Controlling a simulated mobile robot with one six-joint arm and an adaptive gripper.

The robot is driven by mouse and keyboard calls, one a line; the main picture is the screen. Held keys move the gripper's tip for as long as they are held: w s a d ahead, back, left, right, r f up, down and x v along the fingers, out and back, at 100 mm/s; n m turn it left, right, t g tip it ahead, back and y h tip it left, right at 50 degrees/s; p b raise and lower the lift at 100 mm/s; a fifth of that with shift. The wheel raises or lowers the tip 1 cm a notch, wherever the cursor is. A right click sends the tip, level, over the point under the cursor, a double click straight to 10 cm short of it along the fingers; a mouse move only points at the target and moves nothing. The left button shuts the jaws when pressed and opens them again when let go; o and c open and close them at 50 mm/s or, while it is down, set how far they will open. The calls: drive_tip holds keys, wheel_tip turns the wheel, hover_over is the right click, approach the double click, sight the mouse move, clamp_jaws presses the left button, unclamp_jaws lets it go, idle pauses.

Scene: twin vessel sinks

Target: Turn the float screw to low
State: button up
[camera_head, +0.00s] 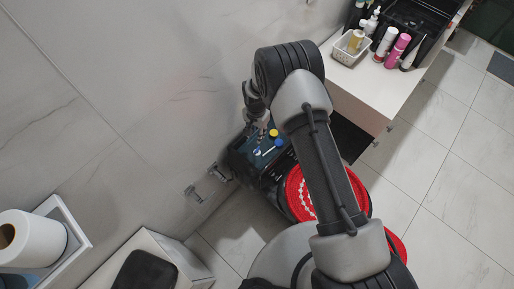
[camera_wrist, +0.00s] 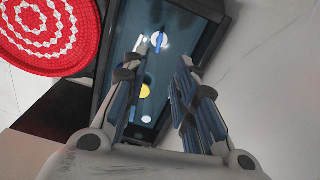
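An open dark tank (camera_wrist: 196,48) with blue inside lies below my gripper in the wrist view. In it I see a white disc with a blue bar across it (camera_wrist: 160,42), a yellow round part (camera_wrist: 145,90) and a small white disc (camera_wrist: 147,119). I cannot tell for certain which part is the float screw. My gripper (camera_wrist: 163,55) is open and empty, its fingertips either side of the line to the white disc. Contact cannot be judged. In the head view the tank (camera_head: 242,158) stands by the wall, showing yellow (camera_head: 273,132) and blue (camera_head: 280,142) tops, with my gripper (camera_head: 264,121) above it.
A red and white patterned round item (camera_wrist: 50,32) is beside the tank. The marble wall (camera_head: 150,80) is close behind it. A white counter (camera_head: 365,92) with bottles and a basket (camera_head: 342,50) is at upper right. A paper roll (camera_head: 35,238) is at lower left.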

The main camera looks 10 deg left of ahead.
sight(257, 150)
wheel_tip(257, 150, down, 14)
drive_tip(key=b, duration=0.3)
drive_tip(key=shift+r, duration=0.15)
clamp_jaws()
